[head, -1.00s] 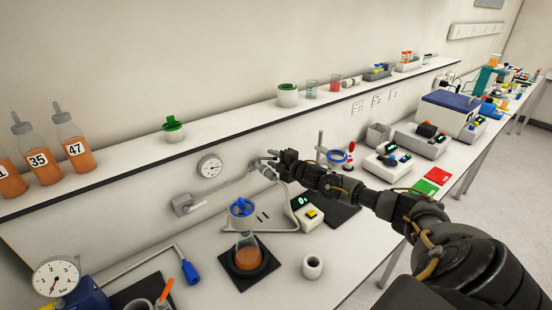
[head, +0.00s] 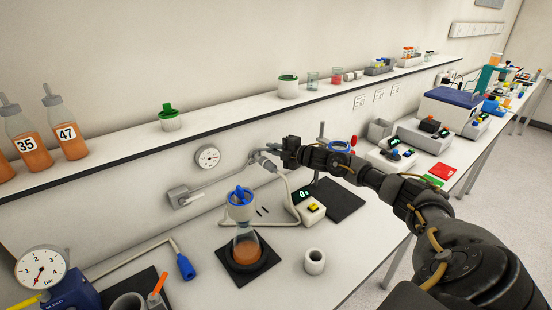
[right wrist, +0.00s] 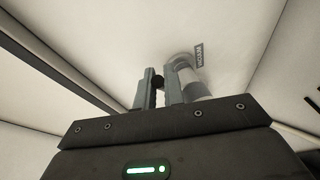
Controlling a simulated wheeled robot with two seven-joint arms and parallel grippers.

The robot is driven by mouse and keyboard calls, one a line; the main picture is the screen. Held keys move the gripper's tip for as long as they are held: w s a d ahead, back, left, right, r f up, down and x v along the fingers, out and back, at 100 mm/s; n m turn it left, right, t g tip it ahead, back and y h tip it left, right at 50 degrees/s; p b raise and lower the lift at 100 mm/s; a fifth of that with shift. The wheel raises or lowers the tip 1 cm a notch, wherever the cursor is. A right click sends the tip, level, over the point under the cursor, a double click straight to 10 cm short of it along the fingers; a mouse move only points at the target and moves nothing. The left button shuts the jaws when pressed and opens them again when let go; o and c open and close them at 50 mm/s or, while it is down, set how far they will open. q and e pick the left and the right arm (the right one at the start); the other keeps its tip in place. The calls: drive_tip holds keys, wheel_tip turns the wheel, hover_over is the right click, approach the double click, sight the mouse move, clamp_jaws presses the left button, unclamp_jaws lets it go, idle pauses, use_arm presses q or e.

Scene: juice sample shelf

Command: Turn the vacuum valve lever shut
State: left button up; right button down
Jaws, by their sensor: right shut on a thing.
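The vacuum valve (head: 262,158) is a small grey fitting on the back wall, with a pale hose dropping from it. In the right wrist view its pale cylindrical body (right wrist: 190,82) stands beside my fingers, by a VACUUM label (right wrist: 199,55). My right gripper (head: 278,151) is at the valve, and its fingers (right wrist: 157,88) are shut on a small dark part between them, which I take to be the valve lever. The fingers hide most of the lever, so its angle is unclear. My left gripper is in neither view.
A round gauge (head: 208,157) and a grey wall box (head: 182,196) are left of the valve. Below stand a flask (head: 246,248) with a blue-topped filter and a small display unit (head: 308,204). A long shelf (head: 225,117) runs above. The bench front is partly clear.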

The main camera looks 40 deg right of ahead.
drive_tip(key=shift+f, duration=0.1)
drive_tip(key=c, duration=1.5)
unclamp_jaws()
